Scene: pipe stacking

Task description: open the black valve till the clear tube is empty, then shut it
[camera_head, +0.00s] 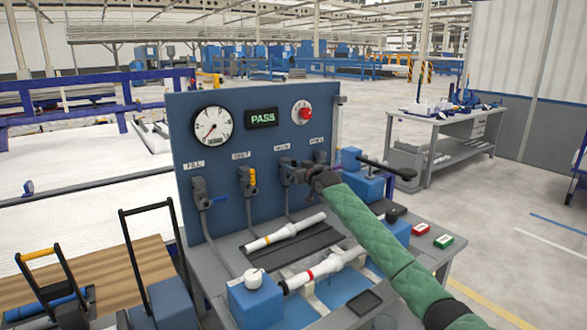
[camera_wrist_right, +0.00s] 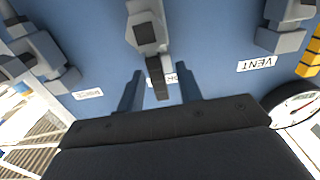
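The black valve handle (camera_wrist_right: 158,77) hangs from a grey valve body (camera_wrist_right: 146,28) on the blue panel. My right gripper (camera_wrist_right: 158,92) is open, with one finger on each side of the handle's end and a visible gap on both sides. In the head view my right gripper (camera_head: 318,178) is at the panel's right-hand valves and partly covers them. A thin pale vertical strip (camera_head: 337,130) runs along the panel's right edge; I cannot tell whether it is the clear tube or holds liquid. My left gripper is not in view.
The panel (camera_head: 263,135) carries a gauge (camera_head: 212,126), a PASS display (camera_head: 262,118) and a red knob (camera_head: 305,114). A valve with a yellow handle (camera_head: 252,178) is left of my gripper. Two white pipes (camera_head: 285,232) lie below the panel. A blue block (camera_head: 362,187) is close on the right.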

